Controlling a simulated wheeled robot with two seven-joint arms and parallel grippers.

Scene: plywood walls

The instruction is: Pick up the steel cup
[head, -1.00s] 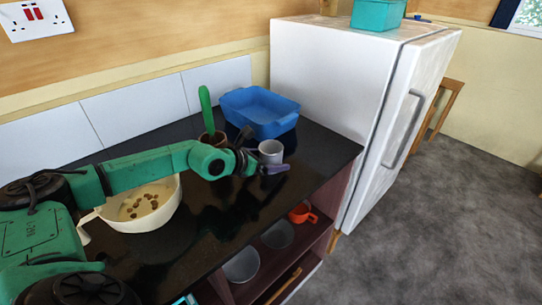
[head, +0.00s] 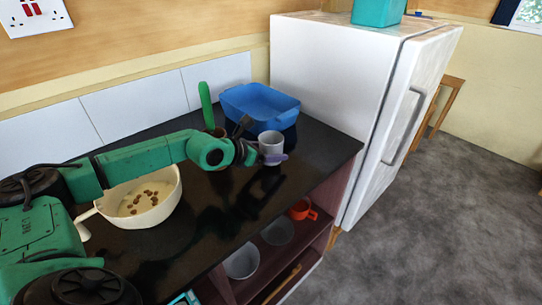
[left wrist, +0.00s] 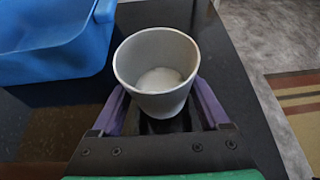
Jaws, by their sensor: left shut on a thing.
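The steel cup (head: 271,148) is a grey, open-topped cup near the right end of the black counter, in front of the blue tub. It also shows in the left wrist view (left wrist: 156,72), upright and empty, between the purple fingers. My left gripper (head: 266,158) is shut on the cup, with one finger on each side of it. In the left wrist view the gripper (left wrist: 160,108) comes in from below. The cup looks slightly above the counter, but its base is partly hidden by the gripper. My right gripper is not in view.
A blue tub (head: 260,104) stands right behind the cup. A green-handled thing (head: 205,96) stands behind my left arm. A white bowl (head: 142,205) with brown bits is at the left. The counter's front edge and a white fridge (head: 335,75) are at the right.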

